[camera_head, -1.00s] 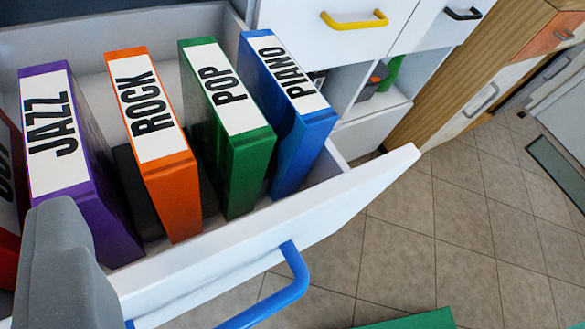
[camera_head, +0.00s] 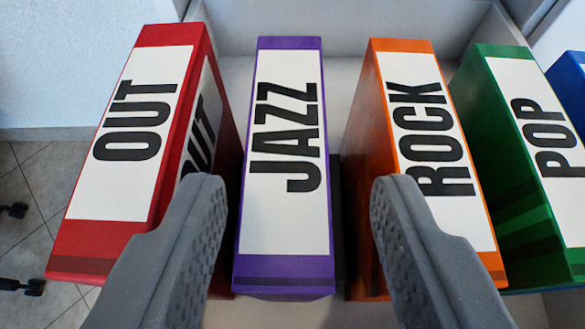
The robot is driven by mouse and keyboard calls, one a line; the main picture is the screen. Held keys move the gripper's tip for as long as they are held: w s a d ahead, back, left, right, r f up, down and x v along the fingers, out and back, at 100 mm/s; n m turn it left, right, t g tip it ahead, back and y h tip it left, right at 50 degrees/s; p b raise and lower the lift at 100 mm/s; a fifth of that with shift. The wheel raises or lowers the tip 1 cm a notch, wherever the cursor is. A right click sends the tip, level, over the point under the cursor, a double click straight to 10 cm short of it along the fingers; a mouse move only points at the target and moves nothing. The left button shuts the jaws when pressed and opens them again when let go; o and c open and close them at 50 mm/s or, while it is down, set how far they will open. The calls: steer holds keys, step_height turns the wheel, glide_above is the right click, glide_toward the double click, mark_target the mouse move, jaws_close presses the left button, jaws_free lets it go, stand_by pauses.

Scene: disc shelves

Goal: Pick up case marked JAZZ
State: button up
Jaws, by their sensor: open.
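The purple case marked JAZZ (camera_head: 285,215) stands upright in the drawer, its white label facing me, in the middle of the view. My gripper (camera_head: 295,195) is open, with one grey finger on each side of the JAZZ case in the picture. Gaps show between the fingers and the case, and nothing is held. The left finger overlaps the red OUT case (camera_head: 130,140). The right finger overlaps the orange ROCK case (camera_head: 425,150). The lower part of the JAZZ case is out of sight.
The green POP case (camera_head: 520,150) and a blue case (camera_head: 570,85) stand to the right. The white drawer's back wall (camera_head: 345,25) runs behind the cases. Narrow gaps separate JAZZ from OUT and ROCK. Tiled floor (camera_head: 40,190) shows at the left.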

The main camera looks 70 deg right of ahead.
mark_target(289, 158)
steer(key=b+x, duration=0.2)
steer(key=x, duration=0.3)
steer(key=shift+w+a+f, duration=0.15)
steer(key=shift+w, duration=0.05)
jaws_close()
